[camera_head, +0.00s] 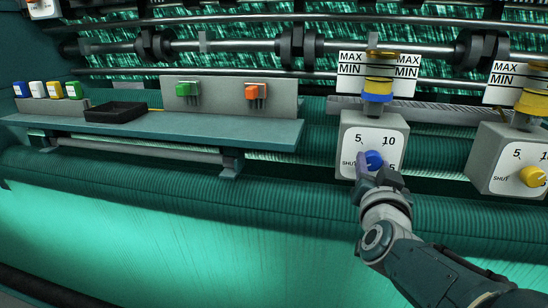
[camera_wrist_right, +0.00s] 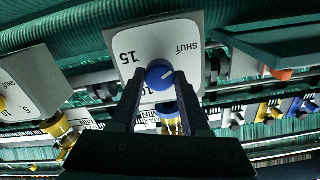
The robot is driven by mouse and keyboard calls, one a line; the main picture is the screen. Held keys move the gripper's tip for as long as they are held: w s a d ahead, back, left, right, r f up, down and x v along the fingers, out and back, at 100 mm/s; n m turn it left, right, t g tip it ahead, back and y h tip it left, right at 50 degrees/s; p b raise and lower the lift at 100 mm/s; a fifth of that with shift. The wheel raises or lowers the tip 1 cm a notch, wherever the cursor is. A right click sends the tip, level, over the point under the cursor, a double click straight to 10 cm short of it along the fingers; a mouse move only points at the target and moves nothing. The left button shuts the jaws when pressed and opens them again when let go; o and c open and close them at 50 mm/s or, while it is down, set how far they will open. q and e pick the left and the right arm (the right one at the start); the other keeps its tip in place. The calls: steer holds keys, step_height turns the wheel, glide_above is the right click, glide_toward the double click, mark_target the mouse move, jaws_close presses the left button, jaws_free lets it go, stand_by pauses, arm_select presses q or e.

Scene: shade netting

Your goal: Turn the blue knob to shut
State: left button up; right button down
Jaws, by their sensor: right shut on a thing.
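The blue knob (camera_head: 374,159) sits on a white dial plate (camera_head: 386,137) marked SHUT, 5, 10 and 15, on the front of a grey box. My right gripper (camera_head: 375,168) is at the knob, and its fingers cover part of the dial. In the right wrist view the blue knob (camera_wrist_right: 160,74) is between the two fingertips of the right gripper (camera_wrist_right: 159,78), shut on it. A white mark shows on the knob's right side there, roughly on the SHUT side of the dial; its exact setting is hard to read. My left gripper is not in view.
A second grey box with a yellow knob (camera_head: 532,176) stands to the right. A blue-ringed level gauge (camera_head: 378,88) rises above the blue knob's box. To the left, a shelf (camera_head: 200,132) carries a black tray (camera_head: 116,112) and green and orange switches. Green netting hangs below.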

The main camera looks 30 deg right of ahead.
steer(key=shift+f, duration=0.1)
stand_by(0.4)
steer(key=shift+c, duration=1.9)
jaws_free()
steer(key=shift+s+a+r+p, duration=0.2)
steer(key=shift+s+p, duration=0.05)
steer(key=shift+p, duration=0.05)
steer(key=p+v, duration=0.4)
steer(key=v, duration=0.5)
steer(key=shift+a, duration=0.15)
steer(key=shift+f+n, duration=0.1)
steer(key=shift+n, duration=0.2)
